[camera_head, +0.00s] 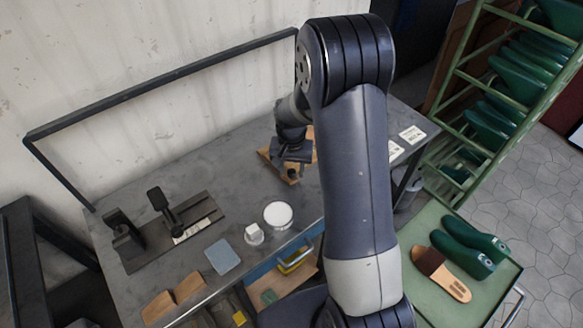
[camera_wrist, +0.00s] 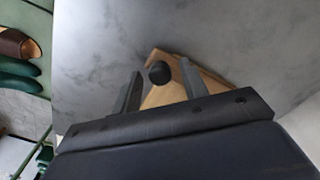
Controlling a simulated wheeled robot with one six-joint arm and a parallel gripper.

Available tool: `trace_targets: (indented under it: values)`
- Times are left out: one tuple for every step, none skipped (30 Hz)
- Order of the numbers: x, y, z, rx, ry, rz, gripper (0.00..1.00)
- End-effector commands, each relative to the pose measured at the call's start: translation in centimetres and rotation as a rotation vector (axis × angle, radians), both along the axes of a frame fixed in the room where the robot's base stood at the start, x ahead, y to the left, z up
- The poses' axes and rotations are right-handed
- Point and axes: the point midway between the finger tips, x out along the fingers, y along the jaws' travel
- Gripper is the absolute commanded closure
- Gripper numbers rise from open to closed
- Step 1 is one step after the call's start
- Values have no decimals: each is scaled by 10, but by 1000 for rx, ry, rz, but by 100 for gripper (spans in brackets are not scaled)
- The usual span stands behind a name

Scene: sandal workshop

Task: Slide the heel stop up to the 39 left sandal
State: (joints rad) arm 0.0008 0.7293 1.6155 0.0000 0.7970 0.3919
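My gripper (camera_head: 291,163) is over the back right of the grey workbench. In the wrist view my gripper (camera_wrist: 160,68) is open, its two fingers apart on either side of a black round knob (camera_wrist: 159,72). The knob stands over a light wooden piece (camera_wrist: 205,82), whose lower part my gripper hides; I see no finger touching the knob. I cannot tell whether the knob belongs to the heel stop. A sandal (camera_head: 446,278) with a tan sole and dark brown strap lies on the green cart at right. Its size mark is too small to read.
A black fixture (camera_head: 150,245) with upright parts stands at the bench's left. A white round dish (camera_head: 278,214), a blue-grey pad (camera_head: 222,257) and wooden pieces (camera_head: 190,287) lie near the front. Green lasts (camera_head: 463,260) lie beside the sandal. A green rack (camera_head: 458,78) stands at right.

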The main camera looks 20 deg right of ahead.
Motion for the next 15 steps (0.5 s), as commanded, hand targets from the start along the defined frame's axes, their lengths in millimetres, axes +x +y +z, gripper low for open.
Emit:
trace_targets:
  values:
    - [0,0,0,0,0,0,63]
    - [0,0,0,0,0,0,65]
    - [0,0,0,0,0,0,68]
    - [0,0,0,0,0,0,71]
    - [0,0,0,0,0,0,73]
    - [0,0,0,0,0,0,76]
    - [0,0,0,0,0,0,79]
    - [0,0,0,0,0,0,81]
    - [0,0,0,0,0,0,85]
    - [0,0,0,0,0,0,87]
    - [0,0,0,0,0,0,90]
    - [0,0,0,0,0,0,93]
    - [0,0,0,0,0,0,95]
    - [0,0,0,0,0,0,98]
    - [0,0,0,0,0,0,100]
